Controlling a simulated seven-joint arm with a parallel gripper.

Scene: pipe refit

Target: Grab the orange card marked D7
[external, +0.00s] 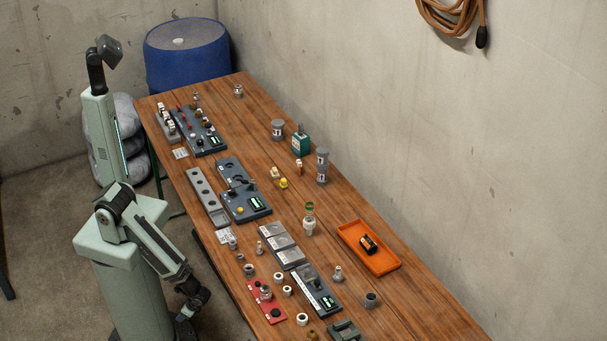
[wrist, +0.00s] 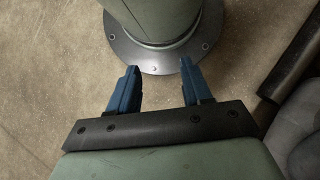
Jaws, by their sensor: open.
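I cannot make out a card marked D7 in either view, and no lettering of that kind is legible. A small upright orange-and-white piece (external: 298,167) stands mid-table in the external view; whether it is a card I cannot tell. My gripper (wrist: 158,66) shows in the wrist view with its two blue fingers apart and nothing between them. It points at the floor and a round base plate. In the external view my arm hangs beside the table's near left edge, off the tabletop, and the fingers are not clear there.
The wooden table (external: 402,292) carries several grey panels, such as one with a yellow button (external: 245,203). An orange tray (external: 384,266) holds a dark cylinder. A red plate (external: 266,302) and loose fittings lie near the front. A blue barrel (external: 187,60) stands behind.

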